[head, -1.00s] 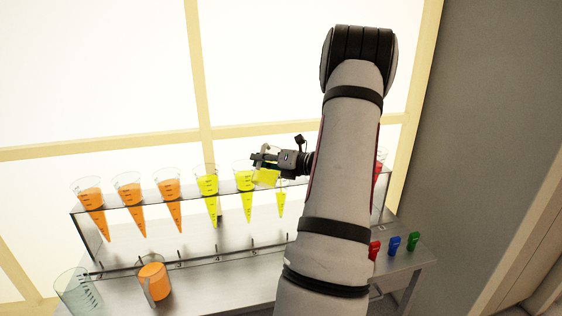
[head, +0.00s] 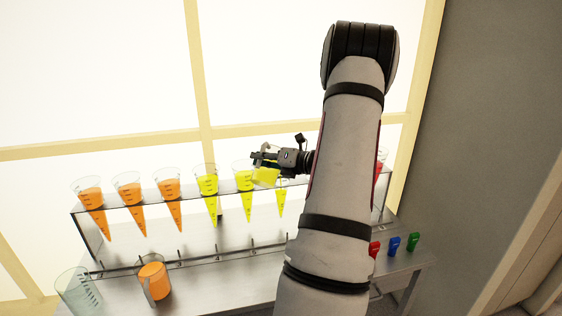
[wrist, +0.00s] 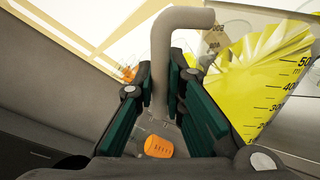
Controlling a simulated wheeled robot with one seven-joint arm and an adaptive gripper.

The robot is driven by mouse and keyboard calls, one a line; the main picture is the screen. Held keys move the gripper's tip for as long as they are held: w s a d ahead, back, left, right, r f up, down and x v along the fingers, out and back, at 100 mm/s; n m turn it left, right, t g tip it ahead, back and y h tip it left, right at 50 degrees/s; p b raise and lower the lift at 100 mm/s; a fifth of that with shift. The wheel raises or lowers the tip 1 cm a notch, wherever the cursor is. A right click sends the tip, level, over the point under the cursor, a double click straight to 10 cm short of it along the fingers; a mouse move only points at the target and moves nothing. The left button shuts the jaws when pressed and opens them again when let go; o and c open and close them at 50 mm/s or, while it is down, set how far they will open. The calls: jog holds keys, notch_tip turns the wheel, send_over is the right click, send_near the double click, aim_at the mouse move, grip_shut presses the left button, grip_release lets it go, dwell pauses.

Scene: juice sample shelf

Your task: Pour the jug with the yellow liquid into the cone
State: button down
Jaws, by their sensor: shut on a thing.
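My gripper (head: 260,160) is shut on the handle (wrist: 170,45) of the jug with the yellow liquid. The jug (head: 267,176) is tilted above the rack, by the rightmost yellow cone (head: 281,201). In the wrist view the yellow liquid (wrist: 258,75) slants across the graduated jug. The rightmost yellow cone holds some yellow liquid and is partly hidden near its top by the jug and gripper. Two fuller yellow cones, the left (head: 210,200) and the middle (head: 245,192), stand beside it. I cannot tell whether liquid is flowing.
Three orange cones, one of them here (head: 132,200), fill the rack's left. An orange jug (head: 152,280) and an empty clear jug (head: 78,290) stand on the metal bench (head: 215,283). Red (head: 375,248), blue (head: 394,244) and green (head: 413,241) items sit at right. My arm hides the rack's right part.

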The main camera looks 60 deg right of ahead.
jog(key=shift+d+r+m+p, duration=0.35)
jog(key=shift+r+p, duration=0.25)
jog(key=shift+p, duration=0.3)
dwell(1.8)
